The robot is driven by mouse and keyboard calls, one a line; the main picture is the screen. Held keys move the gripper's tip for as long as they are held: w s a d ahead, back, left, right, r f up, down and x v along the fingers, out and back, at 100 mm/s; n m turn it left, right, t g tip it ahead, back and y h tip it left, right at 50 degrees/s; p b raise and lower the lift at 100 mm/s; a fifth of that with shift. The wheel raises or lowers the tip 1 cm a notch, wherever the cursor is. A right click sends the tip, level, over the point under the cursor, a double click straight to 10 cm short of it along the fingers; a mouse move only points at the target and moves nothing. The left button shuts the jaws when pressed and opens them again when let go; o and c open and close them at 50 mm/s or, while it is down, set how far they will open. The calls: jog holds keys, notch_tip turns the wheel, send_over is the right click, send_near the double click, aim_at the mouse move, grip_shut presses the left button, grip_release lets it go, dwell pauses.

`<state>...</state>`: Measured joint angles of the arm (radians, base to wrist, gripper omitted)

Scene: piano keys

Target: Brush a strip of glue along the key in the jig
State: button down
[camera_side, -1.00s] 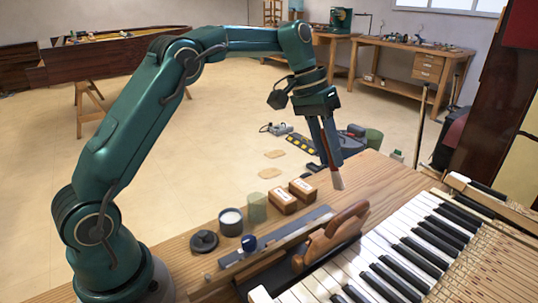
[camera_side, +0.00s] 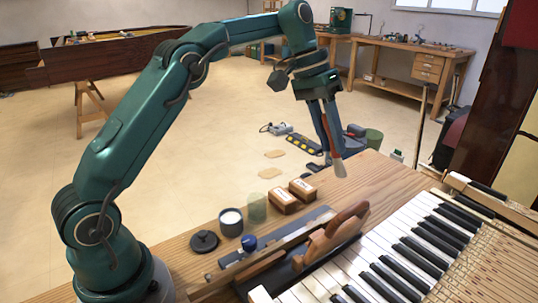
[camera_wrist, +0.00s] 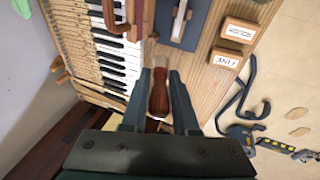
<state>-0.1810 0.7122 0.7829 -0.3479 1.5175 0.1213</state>
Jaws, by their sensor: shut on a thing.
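My gripper (camera_side: 326,148) is shut on the glue brush, whose red-brown handle (camera_wrist: 159,95) lies between the fingers in the wrist view. The brush's pale bristles (camera_side: 340,168) point down, above the far part of the bench and clear of everything. The grey jig (camera_side: 312,217) lies on the bench beside the keyboard, with a blue knob (camera_side: 249,243) at its near end. The wrist view shows a pale strip, apparently the key (camera_wrist: 180,18), on the jig's dark plate; in the side view it is hard to make out. An open pot of white glue (camera_side: 231,222) stands left of the jig.
A hand plane (camera_side: 335,235) with wooden handles sits between the jig and the piano keys (camera_side: 415,250). A dark lid (camera_side: 204,241), a greenish glass jar (camera_side: 257,207) and two labelled wooden boxes (camera_side: 284,201) (camera_side: 302,189) stand near the jig. The bench right of the boxes is bare.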

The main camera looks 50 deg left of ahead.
jog(key=shift+w, duration=0.1)
jog(key=shift+f, duration=0.3)
notch_tip(320, 180, down, 7)
jog(key=s, duration=0.2)
jog(key=shift+s, duration=0.4)
dwell(0.5)
jog(key=shift+f, duration=0.8)
dwell(0.6)
jog(key=s, duration=0.6)
jog(key=shift+s, duration=0.25)
dwell(0.4)
jog(key=w, duration=0.6)
jog(key=shift+w, duration=0.3)
